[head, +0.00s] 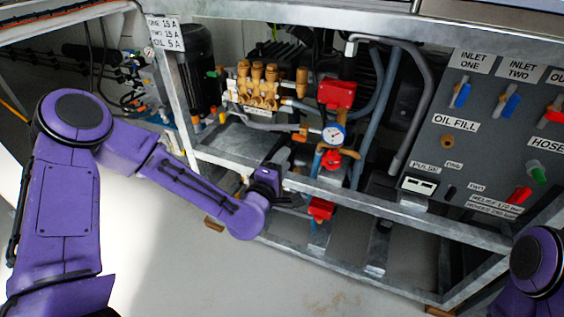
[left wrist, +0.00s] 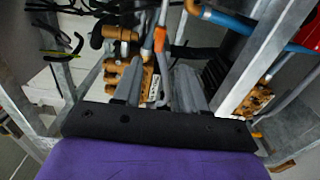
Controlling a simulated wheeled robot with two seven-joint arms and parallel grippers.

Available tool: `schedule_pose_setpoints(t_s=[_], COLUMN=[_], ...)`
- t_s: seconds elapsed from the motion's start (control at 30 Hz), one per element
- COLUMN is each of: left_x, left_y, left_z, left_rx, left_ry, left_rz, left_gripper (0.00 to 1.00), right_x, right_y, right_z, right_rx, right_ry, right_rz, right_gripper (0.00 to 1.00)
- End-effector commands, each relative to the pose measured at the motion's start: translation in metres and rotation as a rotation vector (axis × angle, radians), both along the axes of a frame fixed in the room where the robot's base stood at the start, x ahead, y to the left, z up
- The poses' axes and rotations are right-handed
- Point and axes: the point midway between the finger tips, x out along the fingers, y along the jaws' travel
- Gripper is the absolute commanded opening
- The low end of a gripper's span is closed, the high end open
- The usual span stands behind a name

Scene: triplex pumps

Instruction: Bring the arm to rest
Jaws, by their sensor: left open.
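My left arm (head: 190,188) comes in from the left in the head view, purple, bent at the elbow and reaching toward the pump frame. My left gripper (head: 268,182) is at its end, in front of the frame's lower front rail; its fingers are hard to see there. In the left wrist view the gripper (left wrist: 160,88) has its two grey fingers apart with nothing clearly held between them. Brass pump parts and a pipe with an orange fitting show beyond the fingers. A part of my right arm (head: 538,265) shows at the right edge; its gripper is out of view.
A grey control panel (head: 480,125) with coloured handles stands at the right. The pale floor (head: 190,265) is clear below my left arm.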

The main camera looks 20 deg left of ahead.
Motion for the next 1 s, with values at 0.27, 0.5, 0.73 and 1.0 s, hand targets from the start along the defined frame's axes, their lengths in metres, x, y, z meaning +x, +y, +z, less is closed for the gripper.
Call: schedule_pose_setpoints(t_s=[0.27,0.5,0.73,1.0], left_x=[-0.007,-0.007,-0.045,-0.198], left_y=[0.0,0.0,0.0,0.039], left_z=[0.0,0.0,-0.085,-0.241], left_rx=[0.0,0.001,0.306,0.751], left_ry=[-0.001,-0.001,0.303,0.892], left_rz=[0.0,0.0,-0.054,-0.237], left_gripper=[0.41,0.41,0.41,0.41], right_x=[0.0,0.0,0.0,0.0], right_y=[0.0,0.0,0.0,0.0], right_z=[0.0,0.0,0.0,0.0], right_rx=[0.0,0.0,0.0,0.0], right_ry=[0.0,0.0,0.0,0.0], right_rz=[0.0,0.0,0.0,0.0], right_gripper=[0.43,0.43,0.43,0.43])
